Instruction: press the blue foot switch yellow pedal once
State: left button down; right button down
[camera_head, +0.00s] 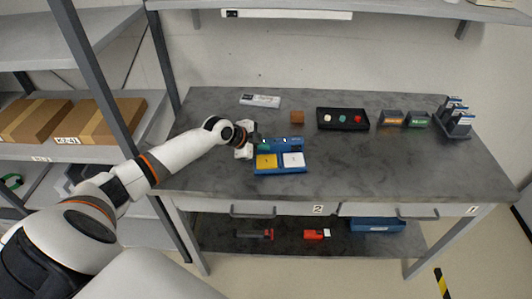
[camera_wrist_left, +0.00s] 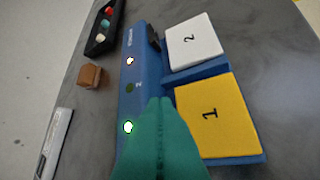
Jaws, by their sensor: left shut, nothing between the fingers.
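The blue foot switch (camera_head: 280,172) sits on the grey workbench with a yellow pedal (camera_head: 266,161) on the left and a white pedal (camera_head: 293,160) on the right. In the left wrist view the yellow pedal (camera_wrist_left: 215,114), marked 1, lies right of my fingers, and the white pedal (camera_wrist_left: 195,41), marked 2, lies beyond it. My left gripper (camera_head: 257,143) is shut and empty. Its green fingertips (camera_wrist_left: 160,102) are over the blue housing (camera_wrist_left: 134,85), beside the yellow pedal's edge; contact cannot be told. Two lamps on the housing look bright, and one between them looks dark.
A brown block (camera_head: 297,117) and a black tray (camera_head: 343,119) with coloured round pieces stand behind the switch. A flat pale bar (camera_head: 260,101) lies at the back. Small bins (camera_head: 391,118) and a rack (camera_head: 455,120) stand right. The bench's front right is clear.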

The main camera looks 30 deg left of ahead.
aim_at(263, 156)
pick_arm(q)
jog(key=shift+r+p, duration=1.4)
jog(key=shift+r, duration=0.95)
jog(key=shift+f, duration=0.1)
